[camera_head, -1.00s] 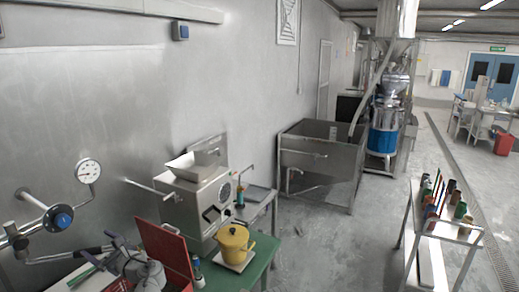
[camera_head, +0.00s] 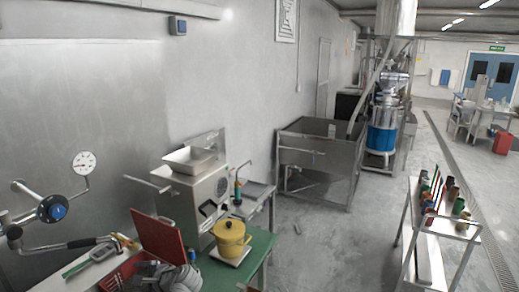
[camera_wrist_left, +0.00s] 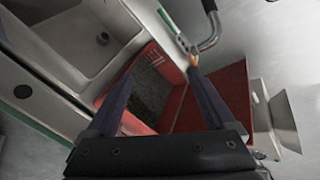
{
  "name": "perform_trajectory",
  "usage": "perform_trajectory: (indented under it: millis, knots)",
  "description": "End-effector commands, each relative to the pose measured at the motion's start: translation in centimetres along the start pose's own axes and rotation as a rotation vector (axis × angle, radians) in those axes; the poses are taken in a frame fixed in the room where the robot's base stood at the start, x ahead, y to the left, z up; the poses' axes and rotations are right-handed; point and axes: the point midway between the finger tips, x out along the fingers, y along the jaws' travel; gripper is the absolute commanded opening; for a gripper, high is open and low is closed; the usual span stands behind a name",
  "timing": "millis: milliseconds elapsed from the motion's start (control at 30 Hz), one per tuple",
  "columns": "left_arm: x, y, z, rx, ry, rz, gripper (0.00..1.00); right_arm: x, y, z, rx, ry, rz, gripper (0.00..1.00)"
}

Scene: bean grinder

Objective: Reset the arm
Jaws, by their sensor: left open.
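In the head view my left arm's grey part shows at the bottom edge by the red box (camera_head: 118,277), and its fingertips cannot be made out there. In the left wrist view my left gripper (camera_wrist_left: 160,72) is open, with its two dark fingers spread apart over the red box (camera_wrist_left: 147,85). Nothing shows held between them. The box has dark contents, and its red lid (camera_wrist_left: 222,98) stands open. The lid also shows raised in the head view (camera_head: 160,236). My right gripper is in neither current view.
A metal grinder (camera_head: 192,197) stands behind the box. A yellow pot (camera_head: 230,238) sits on the green table (camera_head: 258,244). A green-handled tool (camera_head: 76,268) and a wall pipe with a gauge (camera_head: 84,162) are at left.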

Motion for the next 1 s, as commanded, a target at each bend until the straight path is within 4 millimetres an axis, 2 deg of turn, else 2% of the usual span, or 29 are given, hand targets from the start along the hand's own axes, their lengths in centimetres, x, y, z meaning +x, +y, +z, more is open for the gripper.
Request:
perform_trajectory:
  millis: [33,167,300,400,500,600,700,1000]
  knots:
    - [-0.9,2.2,-2.0,-0.071,0.045,0.054,0.88,0.8,-0.1,-0.1,-0.001,0.000,0.000,0.50]
    - [-4.6,8.2,-7.3,-0.288,0.155,0.266,0.88,2.2,-0.2,-0.1,-0.002,0.000,0.000,0.50]
    - [-9.9,14.8,-12.2,-0.474,0.220,0.536,0.88,3.4,-0.3,-0.2,-0.003,0.000,0.001,0.50]
    - [-13.8,18.7,-14.6,-0.556,0.229,0.709,0.88,4.1,-0.4,-0.2,-0.004,0.000,0.001,0.50]
    - [-17.1,21.6,-15.9,-0.604,0.217,0.847,0.88,4.6,-0.4,-0.3,-0.004,0.000,0.001,0.50]
    - [-19.4,23.4,-16.6,-0.628,0.199,0.941,0.88,4.9,-0.5,-0.3,-0.005,0.000,0.001,0.50]
    - [-20.7,24.4,-16.9,-0.639,0.187,0.991,0.88,5.0,-0.5,-0.3,-0.005,0.000,0.001,0.50]
    - [-21.1,24.6,-16.9,-0.643,0.181,1.009,0.88,4.9,-0.5,-0.3,-0.005,0.000,0.001,0.50]
